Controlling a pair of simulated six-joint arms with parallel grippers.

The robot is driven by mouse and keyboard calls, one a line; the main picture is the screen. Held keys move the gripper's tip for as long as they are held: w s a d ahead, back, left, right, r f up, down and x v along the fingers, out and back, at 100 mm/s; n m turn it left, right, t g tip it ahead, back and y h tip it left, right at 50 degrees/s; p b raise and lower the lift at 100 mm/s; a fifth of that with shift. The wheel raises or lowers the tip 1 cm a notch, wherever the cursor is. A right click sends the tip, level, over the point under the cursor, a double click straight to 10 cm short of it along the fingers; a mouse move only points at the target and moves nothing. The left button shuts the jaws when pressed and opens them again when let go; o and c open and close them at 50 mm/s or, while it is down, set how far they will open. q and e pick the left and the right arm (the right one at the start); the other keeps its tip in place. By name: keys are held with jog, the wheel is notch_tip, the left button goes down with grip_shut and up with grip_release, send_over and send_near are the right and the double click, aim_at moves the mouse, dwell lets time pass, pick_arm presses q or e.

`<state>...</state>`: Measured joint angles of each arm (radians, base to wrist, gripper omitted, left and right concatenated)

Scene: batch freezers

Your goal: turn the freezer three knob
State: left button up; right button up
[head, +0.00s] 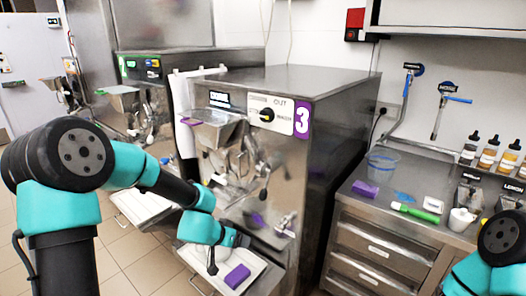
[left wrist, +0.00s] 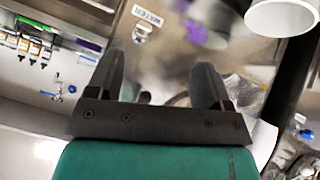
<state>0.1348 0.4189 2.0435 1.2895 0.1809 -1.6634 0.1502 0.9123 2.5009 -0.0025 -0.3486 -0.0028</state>
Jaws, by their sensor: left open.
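Freezer three is the steel machine in the middle of the head view, marked by a purple "3" label (head: 302,120). Its black knob (head: 267,115) sits on a white panel (head: 284,101) on the upper front, beside the "3" label. My left arm reaches in from the left, and its wrist is low in front of the freezer, well below the knob and apart from it. In the left wrist view my left gripper (left wrist: 158,82) is open with nothing between its fingers. I cannot make out the knob in that view. My right gripper is outside the frames.
A steel hopper (head: 218,130) and a hanging lever stick out of the freezer front. A tray with a purple sponge (head: 237,276) lies below, close to my left wrist. A counter (head: 385,221) with a tub, bottles and tools stands right. Another freezer (head: 150,90) stands left.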

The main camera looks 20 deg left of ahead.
pick_arm(q)
jog(key=w+a+r+m+t, duration=0.1)
jog(key=w+r+t, duration=0.1)
jog(key=r, duration=0.9)
jog(key=w+r+m+t, duration=0.1)
jog(key=w+r+t, duration=0.2)
jog(key=r, duration=0.8)
jog(key=w+a+r+m+t+h, duration=0.1)
jog(key=r+t, duration=0.3)
jog(key=r, duration=0.8)
jog(key=shift+w+a+m, duration=0.3)
jog(key=shift+w+a, duration=0.05)
jog(key=shift+w, duration=0.35)
jog(key=shift+w+f, duration=0.1)
send_near(264, 116)
jog(key=x, duration=0.9)
jog(key=shift+w, duration=0.25)
jog(key=c, duration=0.9)
